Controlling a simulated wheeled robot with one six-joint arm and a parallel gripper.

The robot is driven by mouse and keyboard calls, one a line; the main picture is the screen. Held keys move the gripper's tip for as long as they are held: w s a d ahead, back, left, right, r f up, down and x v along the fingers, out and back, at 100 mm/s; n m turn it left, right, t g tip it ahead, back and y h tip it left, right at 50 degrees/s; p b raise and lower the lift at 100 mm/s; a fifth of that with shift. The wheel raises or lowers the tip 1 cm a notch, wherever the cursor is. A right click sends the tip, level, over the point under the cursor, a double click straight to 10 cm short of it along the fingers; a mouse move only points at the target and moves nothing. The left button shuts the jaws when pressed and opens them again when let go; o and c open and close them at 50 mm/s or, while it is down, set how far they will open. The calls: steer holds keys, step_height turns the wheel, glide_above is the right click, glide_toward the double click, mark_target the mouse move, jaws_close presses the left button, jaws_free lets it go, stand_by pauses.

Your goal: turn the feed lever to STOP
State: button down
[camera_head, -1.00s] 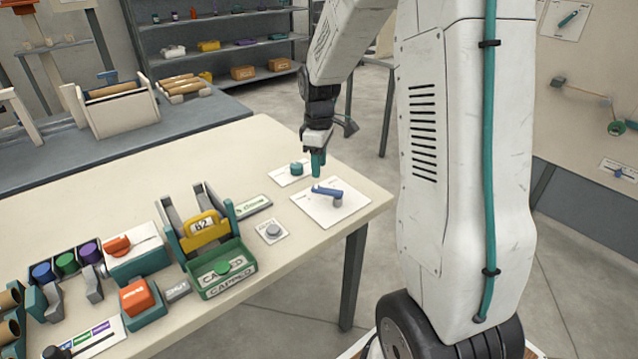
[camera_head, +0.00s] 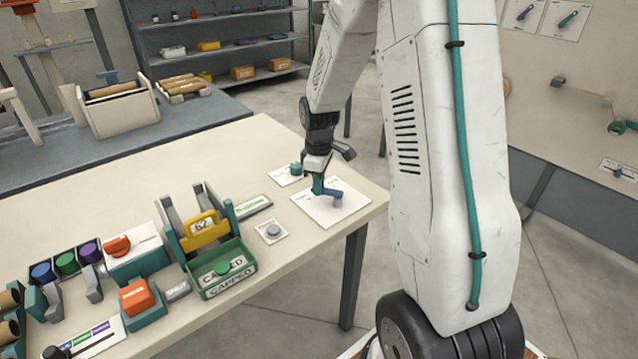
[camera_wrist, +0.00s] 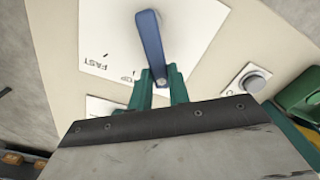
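The feed lever (camera_head: 333,194) is a blue bar on a white plate (camera_head: 322,214) near the table's right corner. The plate (camera_wrist: 95,45) shows the word FAST and, nearer my gripper, letters ending in OP, partly hidden. The lever's near end lies between the two green fingers. I cannot tell whether they press on it. In the head view my gripper (camera_head: 317,188) points down at the lever's left end.
A green knob (camera_head: 296,169) on a white card is just behind the lever plate. A grey button (camera_head: 273,231) is to its left. The green CAPPED tray (camera_head: 222,270) and yellow part (camera_head: 203,228) stand farther left. The table's right edge is close.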

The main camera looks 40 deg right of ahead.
steer(key=shift+d, duration=0.1)
steer(key=shift+w+d+m, duration=0.2)
steer(key=shift+d+m, duration=0.1)
steer(key=shift+m, duration=0.5)
steer(key=shift+w+d+m, duration=0.2)
steer(key=shift+d+m, duration=0.1)
steer(key=shift+m, duration=0.5)
steer(key=shift+w+d+m, duration=0.1)
steer(key=shift+d+m, duration=0.35)
steer(key=shift+m, duration=0.45)
steer(key=shift+w+d+m, duration=0.1)
steer(key=shift+d+m, duration=0.3)
steer(key=shift+m, duration=0.5)
steer(key=c, duration=1.3)
jaws_free()
steer(key=shift+r, duration=0.1)
step_height(320, 180, up, 8)
steer(key=shift+f, duration=0.2)
